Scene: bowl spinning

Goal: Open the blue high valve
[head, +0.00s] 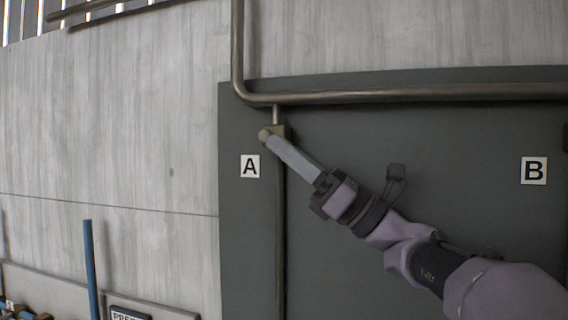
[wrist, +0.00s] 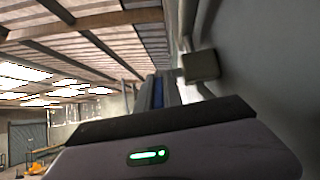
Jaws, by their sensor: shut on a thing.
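The valve (head: 265,134) is a small brass-coloured body on the vertical pipe next to the "A" sign in the head view. In the wrist view a boxy valve body (wrist: 201,66) shows just right of the fingers. My gripper (head: 278,146) reaches up and left to the valve, its long grey fingers shut at it. A narrow blue strip (wrist: 158,92) shows between the fingers in the wrist view, seemingly the valve's blue handle. The fingers hide most of the handle, so its angle cannot be told.
A thick pipe (head: 400,95) runs across the dark panel (head: 420,140) just above the valve. The "A" sign (head: 250,166) is left of it and the "B" sign (head: 534,171) far right. A blue post (head: 91,265) stands lower left.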

